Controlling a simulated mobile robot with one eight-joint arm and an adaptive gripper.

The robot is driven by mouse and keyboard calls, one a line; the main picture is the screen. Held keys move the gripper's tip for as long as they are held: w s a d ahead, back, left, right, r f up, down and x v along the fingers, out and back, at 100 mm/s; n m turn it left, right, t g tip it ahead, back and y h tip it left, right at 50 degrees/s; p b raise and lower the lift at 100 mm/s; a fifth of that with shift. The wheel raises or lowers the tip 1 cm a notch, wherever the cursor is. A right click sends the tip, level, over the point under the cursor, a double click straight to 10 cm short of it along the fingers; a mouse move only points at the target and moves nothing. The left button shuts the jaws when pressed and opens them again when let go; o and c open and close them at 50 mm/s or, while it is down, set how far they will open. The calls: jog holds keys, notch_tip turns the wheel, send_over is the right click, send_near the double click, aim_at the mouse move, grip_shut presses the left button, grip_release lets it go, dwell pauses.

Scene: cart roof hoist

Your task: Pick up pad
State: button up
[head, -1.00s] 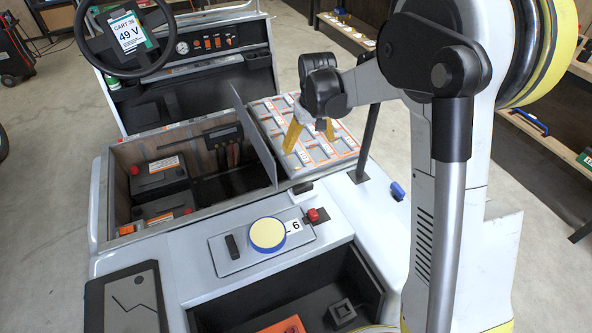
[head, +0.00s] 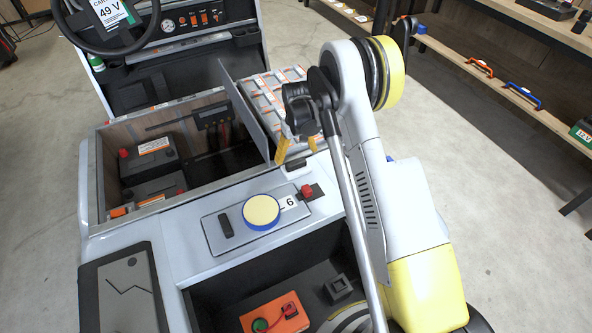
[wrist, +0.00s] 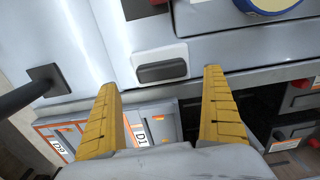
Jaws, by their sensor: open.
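Which thing is the pad I cannot tell for sure. A round yellow disc with a blue rim (head: 261,211) lies on a grey plate on the cart deck, beside a "6" label; its edge shows at the top of the wrist view (wrist: 268,5). A small black block on a white base (wrist: 162,70) sits at the deck's far edge, also in the head view (head: 294,164). My gripper (head: 297,150) is open and empty, with yellow fingers pointing down near that block. In the wrist view the block appears between and beyond the fingertips (wrist: 160,84), apparently untouched.
A raised lid (head: 243,112) stands between the open battery bay (head: 107,180) and the tray of labelled cells (head: 270,88). A red knob (head: 307,190) stands near the disc. An open lower bay (head: 220,295) holds an orange box (head: 275,313). A dark panel (head: 125,290) lies front left.

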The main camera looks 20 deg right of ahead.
aim_at(296, 162)
jog(key=f+b, duration=0.2)
jog(key=f, duration=0.3)
jog(key=shift+s+a+b, duration=0.1)
jog(key=shift+s+b, duration=0.15)
jog(key=shift+b, duration=0.15)
jog(key=shift+r, duration=0.15)
jog(key=shift+c, duration=0.7)
jog(key=c, duration=1.2)
jog(key=shift+c, duration=0.2)
notch_tip(296, 162, up, 4)
jog(key=p, duration=0.2)
jog(key=shift+r+p, duration=0.1)
jog(key=shift+p, duration=0.25)
jog(key=s+d+r+p, duration=0.4)
jog(key=s+d+r, duration=0.2)
jog(key=d, duration=0.4)
jog(key=shift+r, duration=0.4)
